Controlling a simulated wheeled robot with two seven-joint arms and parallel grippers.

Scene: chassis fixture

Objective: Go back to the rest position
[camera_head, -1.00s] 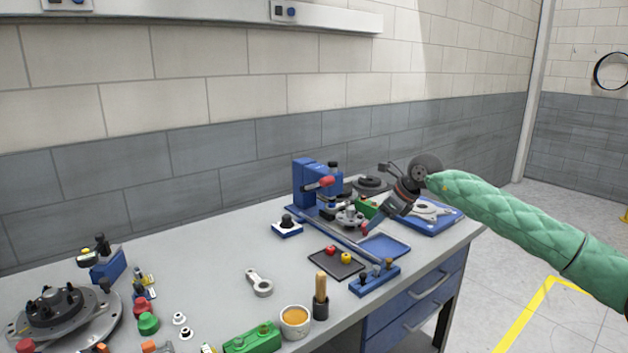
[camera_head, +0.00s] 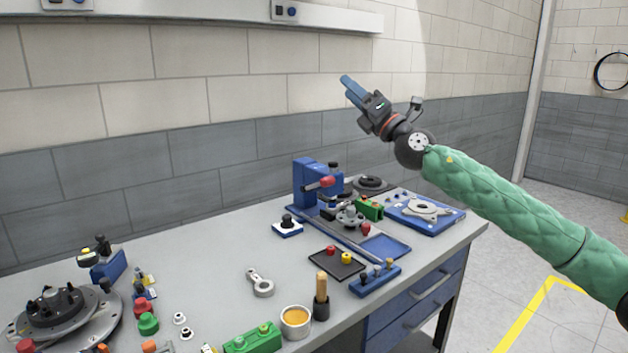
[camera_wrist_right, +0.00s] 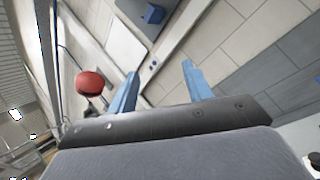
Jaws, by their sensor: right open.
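My right gripper (camera_head: 349,88) is raised above the far right part of the workbench, in front of the light wall. Its blue fingers point up and to the left. In the right wrist view its two blue fingers (camera_wrist_right: 160,88) stand apart with nothing between them, so it is open and empty. My right arm comes in from the right in a green quilted sleeve. My left gripper is not in the head view.
Below the gripper stand a blue press (camera_head: 305,180), a blue tray (camera_head: 385,246) and a blue fixture plate (camera_head: 440,220) on the workbench (camera_head: 215,255). A round fixture (camera_head: 60,312) is at the left. The air around the raised gripper looks clear.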

